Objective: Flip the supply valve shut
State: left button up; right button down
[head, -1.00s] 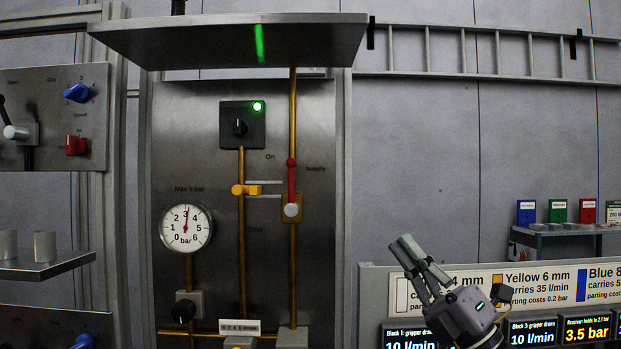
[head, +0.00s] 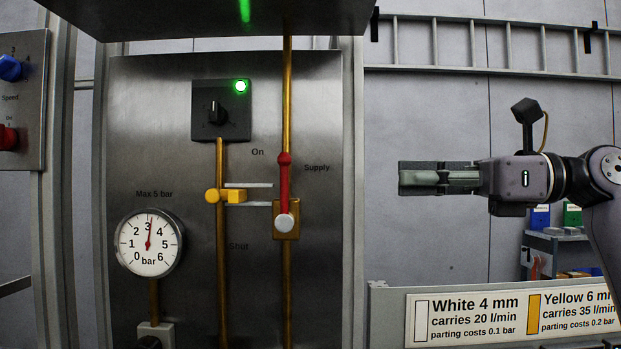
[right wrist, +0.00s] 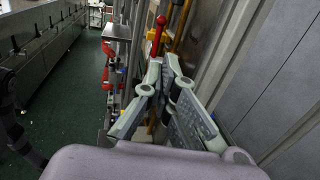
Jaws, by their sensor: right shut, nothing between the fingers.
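The supply valve has a red lever (head: 284,175) that stands upright above its pale round hub (head: 285,222) on a brass body (head: 291,232). It sits on the right-hand vertical pipe, beside the label "Supply". The lever's knob points up, toward the "On" side; "Shut" is printed lower left. My right gripper (head: 402,178) is shut and empty, level with the lever and well to its right, with its fingers pointing left. In the right wrist view the red lever (right wrist: 157,36) shows beyond the fingertips, apart from them. My left gripper is not in view.
A yellow fitting (head: 236,196) sits left of the valve. A pressure gauge (head: 149,243) reads about 3 bar, and a green lamp (head: 240,87) is lit on a black switch box (head: 220,117). A shelf (head: 205,17) overhangs the panel. Space between gripper and lever looks clear.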

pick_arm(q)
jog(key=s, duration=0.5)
pick_arm(e)
jog(key=p, duration=0.3)
send_near(287, 179)
jog(key=a, duration=0.1)
jog(key=w+a+p, duration=0.1)
jog(key=a, duration=0.1)
jog(key=w+a+p, duration=0.1)
jog(key=a, duration=0.1)
jog(key=shift+a+r, duration=0.1)
jog(key=shift+a, duration=0.15)
jog(key=shift+a+p, duration=0.4)
jog(key=shift+a, duration=0.25)
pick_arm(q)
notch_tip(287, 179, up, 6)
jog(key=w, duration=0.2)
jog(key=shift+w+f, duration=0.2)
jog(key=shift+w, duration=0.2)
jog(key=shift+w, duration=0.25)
pick_arm(e)
jog(key=shift+w, duration=0.1)
